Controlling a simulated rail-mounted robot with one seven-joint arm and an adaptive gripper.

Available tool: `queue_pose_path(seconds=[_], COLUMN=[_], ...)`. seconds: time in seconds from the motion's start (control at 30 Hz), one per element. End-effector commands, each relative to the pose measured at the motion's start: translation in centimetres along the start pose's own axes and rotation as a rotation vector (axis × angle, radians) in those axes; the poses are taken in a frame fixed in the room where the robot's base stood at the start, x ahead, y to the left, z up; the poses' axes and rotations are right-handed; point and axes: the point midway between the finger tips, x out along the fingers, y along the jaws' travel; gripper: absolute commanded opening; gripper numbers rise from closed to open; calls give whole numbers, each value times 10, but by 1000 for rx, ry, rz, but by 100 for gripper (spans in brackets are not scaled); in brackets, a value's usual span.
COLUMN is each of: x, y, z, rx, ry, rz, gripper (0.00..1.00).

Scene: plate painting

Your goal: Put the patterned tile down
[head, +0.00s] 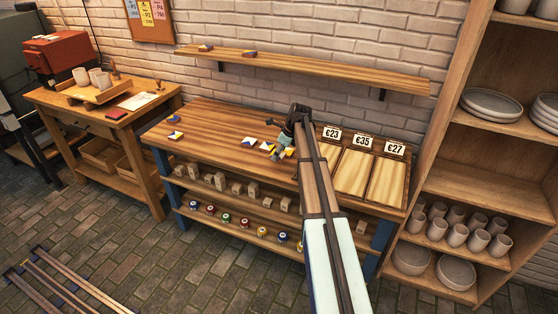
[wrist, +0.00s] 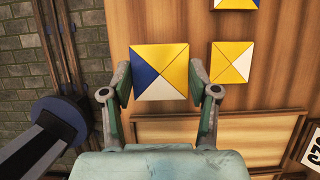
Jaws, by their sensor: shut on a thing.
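My gripper (wrist: 160,78) is shut on a patterned tile (wrist: 160,72) with yellow, blue and white triangles; one finger is at each side of it. In the head view my gripper (head: 281,153) is low over the workbench (head: 215,125), and the held tile (head: 289,152) shows only in part beside the fingers. I cannot tell whether the tile touches the bench top. Two other patterned tiles, one (head: 250,142) and another (head: 267,146), lie on the bench left of my gripper. They also show in the wrist view, one cut by the top edge (wrist: 236,4) and one at right (wrist: 232,62).
Pale wooden panels (head: 355,172) with price cards (head: 363,143) fill the bench's right end. More tiles lie at the bench's left end (head: 175,134) and on the wall shelf (head: 305,68). A tall rack of crockery (head: 480,135) stands at right. The bench's middle left is clear.

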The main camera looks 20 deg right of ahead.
Motion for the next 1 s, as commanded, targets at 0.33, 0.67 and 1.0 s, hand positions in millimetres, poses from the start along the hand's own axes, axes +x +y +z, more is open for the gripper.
queue_pose_path(seconds=[0.33, 0.67, 1.0], x=[26, 44, 46], y=[0, 0, 0], z=[-11, -18, -19], rx=[0, 0, 0], ry=[1, -1, 0], rz=[2, 0, 0], gripper=[21, 21, 85])
